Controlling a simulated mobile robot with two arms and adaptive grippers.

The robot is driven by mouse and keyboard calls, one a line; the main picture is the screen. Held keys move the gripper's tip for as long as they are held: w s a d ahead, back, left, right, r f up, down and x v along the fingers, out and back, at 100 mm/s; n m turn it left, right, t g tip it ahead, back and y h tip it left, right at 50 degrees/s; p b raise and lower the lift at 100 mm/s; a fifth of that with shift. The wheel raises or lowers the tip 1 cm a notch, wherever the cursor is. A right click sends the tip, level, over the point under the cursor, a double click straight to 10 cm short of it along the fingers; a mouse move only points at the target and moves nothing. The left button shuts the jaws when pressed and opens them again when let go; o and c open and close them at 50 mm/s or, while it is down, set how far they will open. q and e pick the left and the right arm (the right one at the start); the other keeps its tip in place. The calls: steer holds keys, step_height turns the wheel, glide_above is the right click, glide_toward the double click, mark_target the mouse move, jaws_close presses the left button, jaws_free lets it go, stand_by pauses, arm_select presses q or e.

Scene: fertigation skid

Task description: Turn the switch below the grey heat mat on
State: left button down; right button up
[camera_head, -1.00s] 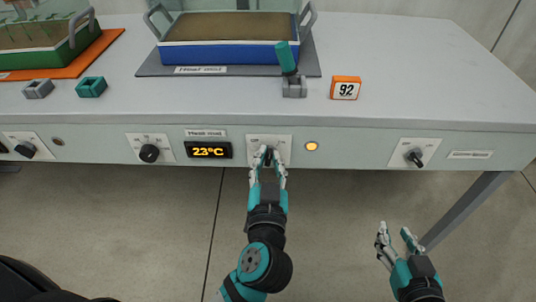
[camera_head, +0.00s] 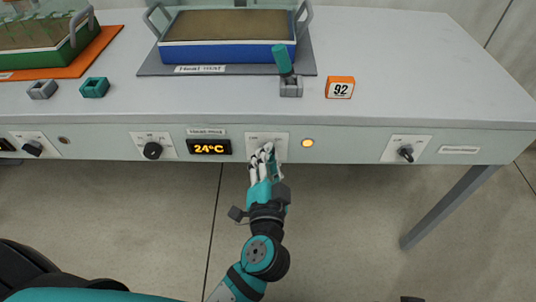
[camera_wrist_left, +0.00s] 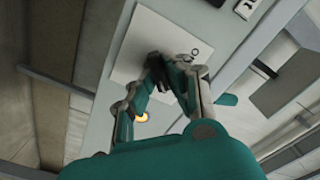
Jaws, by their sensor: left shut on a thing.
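The grey heat mat (camera_head: 150,66) lies on the bench under a blue-sided tray. Below it, on the bench's front panel, is a white switch plate (camera_head: 281,141). My left gripper (camera_head: 267,152) is at this plate with its fingers shut on the dark switch knob, which the fingers mostly hide. In the left wrist view the fingers (camera_wrist_left: 165,75) close around the dark knob against the white plate (camera_wrist_left: 150,35). The gripper looks rolled to one side. A round lamp (camera_head: 307,143) right of the plate glows amber. My right gripper is out of view.
A display (camera_head: 209,147) left of the plate reads 24°C. Other dial plates sit left (camera_head: 153,150) and right (camera_head: 406,152) on the panel. An orange block marked 92 (camera_head: 340,87) and a grey holder with a teal-handled piece (camera_head: 284,62) stand on the bench above.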

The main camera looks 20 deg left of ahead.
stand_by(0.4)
arm_select(q)
steer(key=c, duration=1.4)
jaws_free()
steer(key=shift+o, duration=0.2)
steer(key=v, duration=1.2)
steer(key=shift+a, duration=0.1)
